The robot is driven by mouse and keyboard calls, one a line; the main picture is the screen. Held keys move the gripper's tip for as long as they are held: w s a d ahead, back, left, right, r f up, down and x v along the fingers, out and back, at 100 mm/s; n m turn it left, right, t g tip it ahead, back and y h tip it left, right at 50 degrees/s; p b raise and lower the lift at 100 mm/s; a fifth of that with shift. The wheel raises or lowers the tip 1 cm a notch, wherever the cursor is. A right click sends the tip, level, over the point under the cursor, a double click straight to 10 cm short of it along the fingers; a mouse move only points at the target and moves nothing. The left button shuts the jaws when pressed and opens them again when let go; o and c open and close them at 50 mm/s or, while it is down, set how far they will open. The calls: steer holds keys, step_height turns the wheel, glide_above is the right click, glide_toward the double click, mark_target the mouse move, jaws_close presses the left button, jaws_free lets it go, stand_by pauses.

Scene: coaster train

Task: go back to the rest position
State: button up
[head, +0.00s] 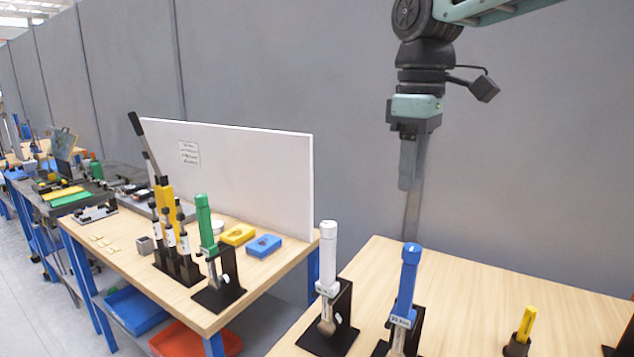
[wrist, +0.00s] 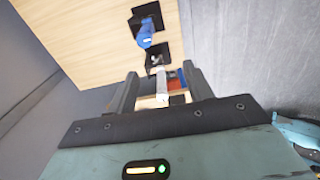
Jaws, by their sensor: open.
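My gripper (head: 408,195) hangs from the arm in the upper right of the head view, pointing down, above the back part of the near right table. In the wrist view my gripper (wrist: 160,82) has its two fingers spread apart. A white-handled tool (head: 328,250) stands in a black stand on the table, and a blue-handled tool (head: 408,285) stands to its right. In the wrist view the white handle (wrist: 161,88) appears in line with the gap between the fingers. The blue handle (wrist: 146,35) lies beyond the fingers there. My gripper is apart from both and holds nothing.
A short yellow-handled tool (head: 526,325) stands on the right of the near table (head: 475,285). A second table bears a green-handled tool (head: 205,222), yellow and blue blocks and a white panel (head: 250,170). A grey wall (head: 285,65) runs behind; the near table's back is clear.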

steer(key=s+a+f+m, duration=0.1)
steer(key=s+a+f, duration=0.5)
steer(key=s+f, duration=0.5)
steer(key=s+d+f+m, duration=0.1)
steer(key=s+d+f, duration=0.1)
steer(key=s+f, duration=0.8)
steer(key=s, duration=0.3)
steer(key=shift+s+d+f+m+b, duration=0.15)
steer(key=shift+s+f+m+b, duration=0.2)
steer(key=shift+m+b, duration=0.05)
